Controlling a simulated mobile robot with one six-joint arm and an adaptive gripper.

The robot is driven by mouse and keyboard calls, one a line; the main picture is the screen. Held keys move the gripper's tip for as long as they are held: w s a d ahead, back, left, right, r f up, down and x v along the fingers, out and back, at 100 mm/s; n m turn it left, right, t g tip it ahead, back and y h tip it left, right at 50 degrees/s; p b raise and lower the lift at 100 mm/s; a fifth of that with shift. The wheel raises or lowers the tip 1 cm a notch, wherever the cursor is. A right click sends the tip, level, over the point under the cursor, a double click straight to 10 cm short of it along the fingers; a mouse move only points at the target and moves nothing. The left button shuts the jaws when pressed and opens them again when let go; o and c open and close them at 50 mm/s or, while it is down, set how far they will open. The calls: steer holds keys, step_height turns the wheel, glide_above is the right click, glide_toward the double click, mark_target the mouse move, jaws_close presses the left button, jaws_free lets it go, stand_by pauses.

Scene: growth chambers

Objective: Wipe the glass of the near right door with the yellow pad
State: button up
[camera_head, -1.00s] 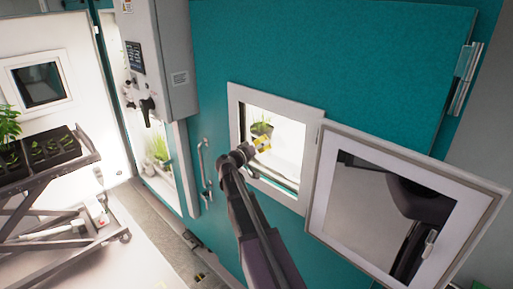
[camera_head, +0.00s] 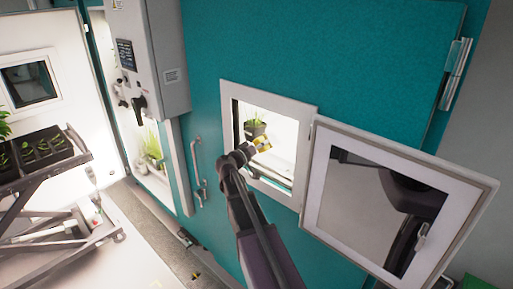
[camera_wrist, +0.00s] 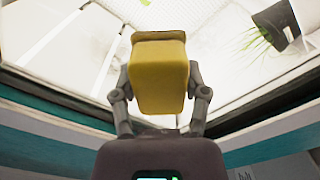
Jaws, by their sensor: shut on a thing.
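My gripper (camera_wrist: 160,85) is shut on the yellow pad (camera_wrist: 158,75), with one finger on each side of it. In the head view the pad (camera_head: 263,144) is at the opening of the small window in the teal door (camera_head: 320,60). The window's hinged pane, a white-framed glass (camera_head: 350,210), stands swung open to the right. My arm reflects in its dark glass. The pad is apart from that pane. A potted plant (camera_head: 255,128) shows inside the window behind the pad, and also in the wrist view (camera_wrist: 275,25).
The window's white frame (camera_head: 227,150) surrounds the gripper closely. A grey control box (camera_head: 160,60) and a door handle (camera_head: 196,165) are to the left. A cart (camera_head: 60,190) with seedling trays (camera_head: 40,150) stands at far left on open floor.

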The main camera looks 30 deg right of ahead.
mark_target(274, 141)
steer(key=shift+s+d, duration=0.35)
steer(key=shift+s, duration=0.6)
steer(key=shift+s+d, duration=0.3)
steer(key=shift+s, duration=0.6)
steer(key=shift+s+d, duration=0.35)
steer(key=shift+s, duration=0.55)
steer(key=shift+s+d, duration=0.35)
steer(key=shift+s, duration=0.55)
steer(key=shift+r, duration=0.1)
steer(key=shift+r+p, duration=0.8)
steer(key=shift+p, duration=0.15)
steer(key=shift+w+a, duration=0.1)
steer(key=shift+w, duration=0.05)
steer(key=shift+w+a, duration=0.3)
steer(key=shift+w, duration=0.55)
steer(key=shift+w+a, duration=0.25)
steer(key=shift+w, duration=0.6)
steer(key=shift+w, duration=0.15)
